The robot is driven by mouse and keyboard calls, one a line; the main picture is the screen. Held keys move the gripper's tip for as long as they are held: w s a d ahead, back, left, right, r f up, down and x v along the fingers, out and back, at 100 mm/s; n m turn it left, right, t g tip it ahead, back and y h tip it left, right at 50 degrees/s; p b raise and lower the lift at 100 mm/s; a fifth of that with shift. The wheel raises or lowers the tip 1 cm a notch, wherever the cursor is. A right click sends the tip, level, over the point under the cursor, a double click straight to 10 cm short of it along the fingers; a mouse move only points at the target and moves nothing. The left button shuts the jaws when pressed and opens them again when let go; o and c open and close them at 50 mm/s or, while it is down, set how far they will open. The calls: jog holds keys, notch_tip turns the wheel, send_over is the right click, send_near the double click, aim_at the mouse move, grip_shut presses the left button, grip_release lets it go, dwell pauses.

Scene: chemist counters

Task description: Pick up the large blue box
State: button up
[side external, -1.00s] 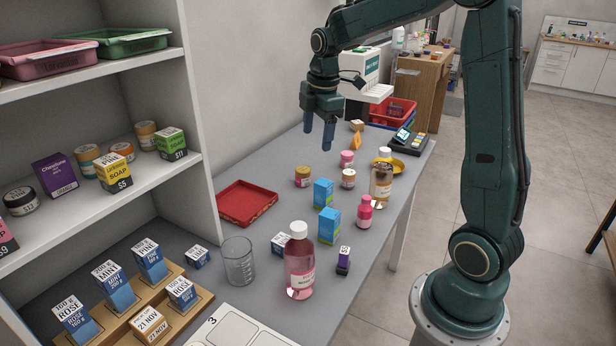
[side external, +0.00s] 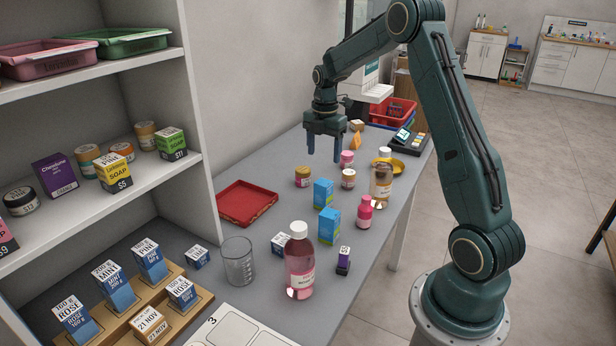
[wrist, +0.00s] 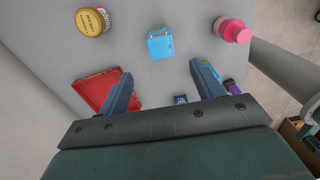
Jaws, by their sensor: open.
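Two upright light-blue boxes stand mid-table in the side view: a farther one (side external: 323,193) and a nearer one (side external: 329,226). The nearer one looks slightly larger, though it is also closer to that camera. My gripper (side external: 323,152) is open and empty, above the table and behind both boxes in that view. In the wrist view one light-blue box (wrist: 160,44) shows just beyond the gap between my open fingers (wrist: 161,69), touching neither.
A pink bottle (side external: 364,212) stands right of the boxes, a gold-lidded jar (side external: 303,177) behind left, and a red tray (side external: 246,203) to the left. A large pink bottle (side external: 299,265), a beaker (side external: 238,261) and a small purple box (side external: 343,259) stand nearer the side camera.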

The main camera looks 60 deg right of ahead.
aim_at(324, 182)
jog(key=shift+f, duration=4)
jog(key=shift+s+f, duration=0.1)
jog(key=shift+f, duration=2.5)
jog(key=c, duration=1.2)
jog(key=shift+o, duration=0.2)
jog(key=shift+r, duration=0.2)
notch_tip(324, 182, up, 20)
jog(key=shift+f, duration=0.15)
